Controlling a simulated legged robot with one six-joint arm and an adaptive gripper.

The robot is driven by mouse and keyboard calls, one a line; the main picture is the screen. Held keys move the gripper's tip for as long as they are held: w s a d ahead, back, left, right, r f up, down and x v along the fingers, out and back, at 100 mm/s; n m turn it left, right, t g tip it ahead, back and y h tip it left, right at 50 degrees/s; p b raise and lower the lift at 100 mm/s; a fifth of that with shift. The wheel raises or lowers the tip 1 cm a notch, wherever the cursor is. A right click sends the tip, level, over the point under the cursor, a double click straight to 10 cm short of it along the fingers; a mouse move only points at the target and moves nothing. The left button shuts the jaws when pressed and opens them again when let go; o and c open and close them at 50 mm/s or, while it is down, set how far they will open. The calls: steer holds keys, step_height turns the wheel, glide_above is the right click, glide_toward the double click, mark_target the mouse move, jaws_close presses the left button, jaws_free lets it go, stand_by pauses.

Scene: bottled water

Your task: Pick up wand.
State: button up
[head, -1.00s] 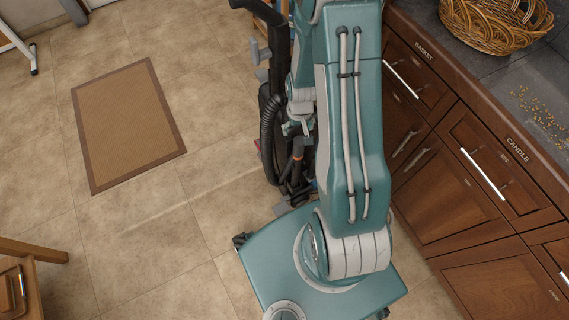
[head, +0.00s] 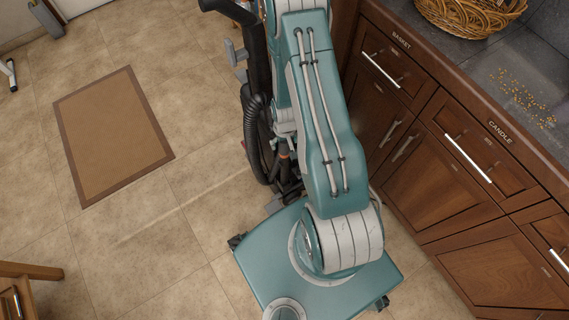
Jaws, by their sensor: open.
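A black upright device with a handle and a ribbed hose (head: 253,120) stands just left of my arm in the head view. It looks like a vacuum cleaner, and its upper tube, which may be the wand (head: 256,45), rises along its left side. My arm hides its right part. My gripper (head: 289,187) seems to be the dark end low behind my arm, close beside the device's lower part. It is open, mostly hidden, and its fingers are hard to make out. I cannot tell whether it touches the device.
Wooden cabinets (head: 455,185) run close along the right. A wicker basket (head: 468,15) and scattered grains (head: 522,97) are on the dark counter. A brown mat (head: 113,135) lies on open tiled floor at left. A wooden furniture corner (head: 30,270) shows at lower left.

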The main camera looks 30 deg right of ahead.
steer(key=shift+f, duration=0.25)
steer(key=shift+a, duration=0.15)
steer(key=shift+c, duration=1.3)
jaws_close()
